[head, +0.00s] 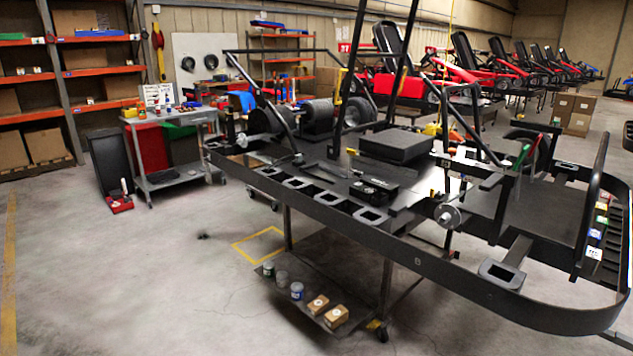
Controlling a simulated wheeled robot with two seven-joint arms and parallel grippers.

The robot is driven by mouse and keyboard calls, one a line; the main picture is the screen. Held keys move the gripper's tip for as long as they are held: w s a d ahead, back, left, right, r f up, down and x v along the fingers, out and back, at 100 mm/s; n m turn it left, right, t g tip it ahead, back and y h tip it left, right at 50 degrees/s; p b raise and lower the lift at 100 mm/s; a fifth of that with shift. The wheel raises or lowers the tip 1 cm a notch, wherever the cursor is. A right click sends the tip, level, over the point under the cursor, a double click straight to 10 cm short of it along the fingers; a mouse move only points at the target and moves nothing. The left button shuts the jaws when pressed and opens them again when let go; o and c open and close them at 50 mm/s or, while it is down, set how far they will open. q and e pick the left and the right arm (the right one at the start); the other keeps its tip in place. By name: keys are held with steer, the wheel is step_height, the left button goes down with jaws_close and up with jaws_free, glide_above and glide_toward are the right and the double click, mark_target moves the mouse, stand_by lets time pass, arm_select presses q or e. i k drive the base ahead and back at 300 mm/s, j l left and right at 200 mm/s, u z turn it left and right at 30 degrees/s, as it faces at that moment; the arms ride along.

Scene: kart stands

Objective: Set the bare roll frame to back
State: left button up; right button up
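A bare black kart chassis (390,245) stands on a metal stand in the middle and right of the head view. Two tall black bars, seemingly the bare roll frame (347,80), rise from its middle. They run nearly parallel, lean slightly right toward the top, and leave the picture at the upper edge, so their top is hidden. The second bar (401,65) stands right of the first. A flat black box-like pad (396,146) lies by their feet. Neither of my grippers shows in this view.
A lower shelf (327,325) under the chassis holds jars and small boxes. A tool cart (173,181) and an orange-shelved rack (68,75) stand at the left. Finished karts (405,85) line the back. The grey floor at front left is clear.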

mark_target(354, 54)
steer(key=i+l+z, duration=0.15)
steer(key=i, duration=0.35)
steer(key=i+l+z, duration=0.1)
steer(key=i, duration=0.45)
steer(key=i+l, duration=0.25)
steer(key=i+j+z, duration=0.1)
steer(key=z, duration=0.55)
